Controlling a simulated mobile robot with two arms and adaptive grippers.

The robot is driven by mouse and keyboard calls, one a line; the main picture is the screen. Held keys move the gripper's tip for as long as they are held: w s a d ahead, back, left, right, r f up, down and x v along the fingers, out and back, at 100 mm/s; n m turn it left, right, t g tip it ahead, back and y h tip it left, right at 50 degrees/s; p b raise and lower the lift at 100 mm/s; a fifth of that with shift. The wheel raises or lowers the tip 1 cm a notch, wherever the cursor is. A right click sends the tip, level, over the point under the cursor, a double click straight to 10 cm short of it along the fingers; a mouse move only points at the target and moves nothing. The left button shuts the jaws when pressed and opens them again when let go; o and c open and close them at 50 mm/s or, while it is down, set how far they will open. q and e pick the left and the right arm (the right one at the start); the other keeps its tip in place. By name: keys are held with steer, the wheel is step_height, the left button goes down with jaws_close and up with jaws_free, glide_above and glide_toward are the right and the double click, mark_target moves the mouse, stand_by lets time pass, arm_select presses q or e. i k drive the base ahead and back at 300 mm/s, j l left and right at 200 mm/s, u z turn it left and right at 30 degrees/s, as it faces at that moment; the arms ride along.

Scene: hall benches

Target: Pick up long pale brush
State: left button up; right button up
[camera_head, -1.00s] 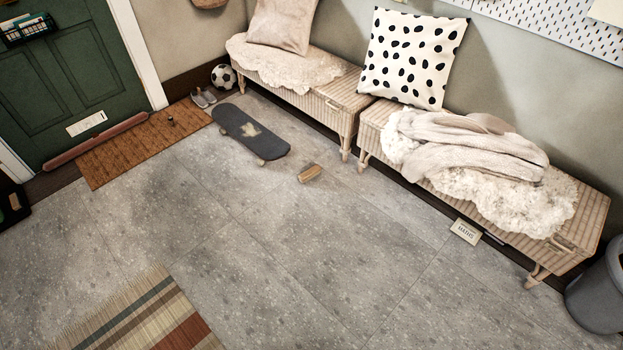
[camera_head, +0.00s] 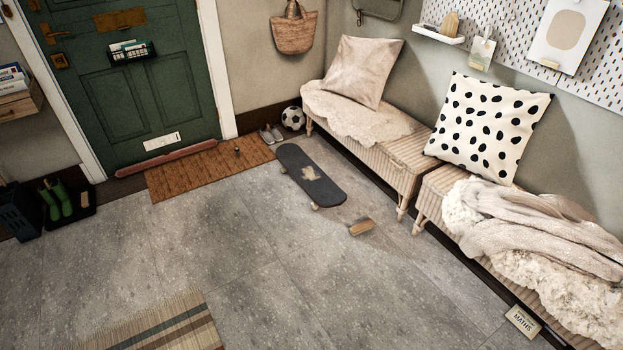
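A small, long wooden-coloured piece (camera_head: 362,227) lies on the grey floor near the legs of the benches, just past the near end of the skateboard. It looks like the pale brush, but it is too small to make out bristles for certain. Nothing touches it. Neither of my grippers shows in the head view.
A dark skateboard (camera_head: 311,178) lies on the floor beside it. Two wicker benches (camera_head: 408,150) run along the right wall. A small MATHS block (camera_head: 522,321) stands by the near bench. A striped rug (camera_head: 178,330) lies at the front. The middle floor is clear.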

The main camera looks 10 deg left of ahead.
mark_target(364, 227)
steer(key=i+u, duration=0.1)
steer(key=i, duration=1.25)
steer(key=j, duration=0.1)
